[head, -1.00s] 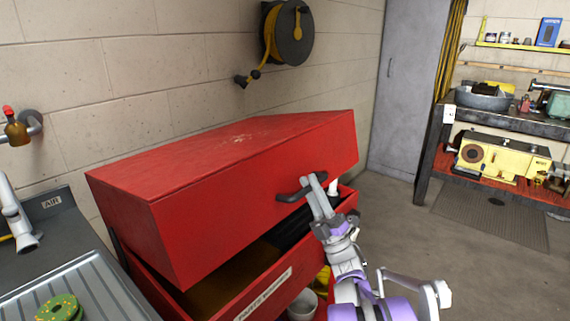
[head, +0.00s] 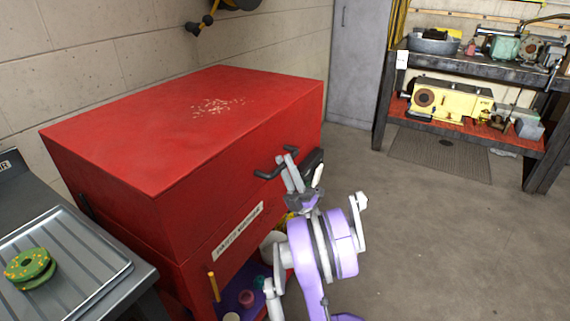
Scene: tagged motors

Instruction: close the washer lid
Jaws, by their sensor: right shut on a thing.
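The red washer lid (head: 150,130) is down on the red washer body (head: 195,270), with no open gap visible along the front. A dark handle (head: 266,172) sits on the lid's front face. My right gripper (head: 290,168) is at this handle, its fingers shut on it. The fingers hide part of the handle. My left gripper is out of view.
A grey bench with a ribbed tray (head: 75,285) and a green ring-shaped part (head: 30,267) stands at the left. Under the washer is a shelf with small containers (head: 247,298). A workbench (head: 470,75) stands at the back right. The floor (head: 430,230) at right is clear.

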